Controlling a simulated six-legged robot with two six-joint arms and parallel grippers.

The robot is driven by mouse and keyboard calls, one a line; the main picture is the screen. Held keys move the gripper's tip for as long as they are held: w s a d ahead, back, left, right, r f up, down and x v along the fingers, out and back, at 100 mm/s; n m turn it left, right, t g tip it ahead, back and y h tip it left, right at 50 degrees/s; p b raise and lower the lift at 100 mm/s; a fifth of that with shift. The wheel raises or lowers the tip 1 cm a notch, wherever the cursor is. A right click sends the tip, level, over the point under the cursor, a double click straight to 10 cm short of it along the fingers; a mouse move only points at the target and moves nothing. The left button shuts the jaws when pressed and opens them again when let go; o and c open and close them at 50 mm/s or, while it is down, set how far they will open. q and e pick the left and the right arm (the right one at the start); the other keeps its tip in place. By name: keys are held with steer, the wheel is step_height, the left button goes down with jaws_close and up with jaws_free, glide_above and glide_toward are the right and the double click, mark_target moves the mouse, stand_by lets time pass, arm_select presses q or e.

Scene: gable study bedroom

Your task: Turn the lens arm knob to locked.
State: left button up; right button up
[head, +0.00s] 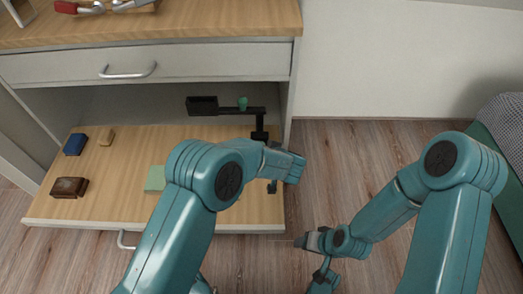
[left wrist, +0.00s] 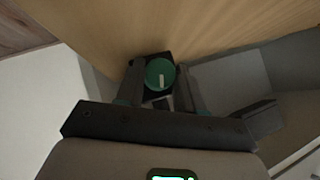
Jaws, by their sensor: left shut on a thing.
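The lens arm (head: 228,111) is a black post and bar with a dark rectangular head (head: 202,105), standing near the right edge of the pull-out shelf. A small green part (head: 242,103) shows on its bar. In the left wrist view a round green knob (left wrist: 160,73) with a white mark sits on a black block, the mark pointing down in the picture. My left gripper (left wrist: 157,80) is shut on this knob, one dark finger on each side.
A closed drawer (head: 200,63) is above. Open floor (head: 345,150) lies to the right, before a bed (head: 503,125).

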arm_select(q)
steer(key=o, duration=1)
steer(key=shift+o, duration=0.2)
steer(key=shift+a+r+n+h, duration=0.1)
steer(key=shift+a+n+h, duration=0.25)
steer(key=shift+h, duration=0.45)
steer(key=shift+s+d+r+n+h, duration=0.15)
steer(key=shift+r+n+h, duration=0.15)
steer(key=shift+h, duration=0.1)
steer(key=p+v, duration=0.4)
steer(key=v, duration=1.1)
steer(key=s+a+r+g+h+p, duration=0.1)
steer(key=s+a+g+p, duration=0.3)
steer(key=s+p, duration=0.3)
steer(key=s+a+r+g+h+p, duration=0.1)
steer(key=s+a+g+p, duration=0.2)
steer(key=s+g+p, duration=0.3)
steer(key=s+m+p, duration=0.1)
steer(key=s+p, duration=0.1)
steer(key=shift+s+a+h+p, duration=0.3)
steer(key=shift+s+a+p, duration=0.05)
steer(key=shift+a+p, duration=0.05)
